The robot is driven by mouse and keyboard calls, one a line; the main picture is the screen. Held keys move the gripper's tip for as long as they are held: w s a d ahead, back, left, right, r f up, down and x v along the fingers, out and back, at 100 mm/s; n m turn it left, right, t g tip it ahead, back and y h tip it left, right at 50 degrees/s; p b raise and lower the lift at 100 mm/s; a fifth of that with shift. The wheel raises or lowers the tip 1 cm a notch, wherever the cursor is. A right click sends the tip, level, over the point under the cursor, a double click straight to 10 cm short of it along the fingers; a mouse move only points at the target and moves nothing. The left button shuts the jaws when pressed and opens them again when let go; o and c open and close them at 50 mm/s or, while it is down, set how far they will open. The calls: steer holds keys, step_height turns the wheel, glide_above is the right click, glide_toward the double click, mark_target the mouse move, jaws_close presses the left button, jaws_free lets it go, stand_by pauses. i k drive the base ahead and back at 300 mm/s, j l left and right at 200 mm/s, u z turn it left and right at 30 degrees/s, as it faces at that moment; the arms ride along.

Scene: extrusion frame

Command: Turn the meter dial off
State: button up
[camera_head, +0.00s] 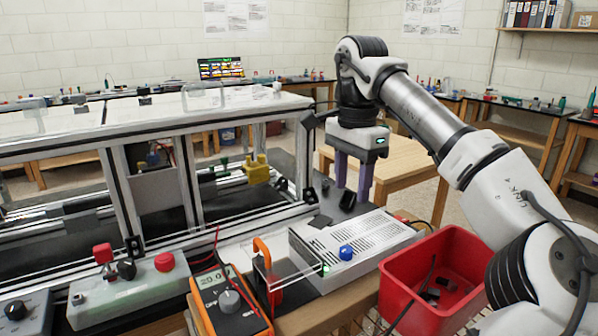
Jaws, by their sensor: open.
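The meter (210,310) is an orange handheld multimeter at the front edge of the bench, lower centre-left of the head view. Its grey round dial (229,301) sits below a lit display (213,279) that shows digits. The dial's exact pointer position is too small to read.
A white vented box (355,245) with a blue knob stands right of the meter. An orange-handled clear guard (285,275) stands between them. A red bin (432,270) holds dark items at right. A control box (130,290) with red buttons and the extrusion frame (120,200) are at left.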

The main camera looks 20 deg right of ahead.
mark_target(229, 301)
steer(key=k, duration=1)
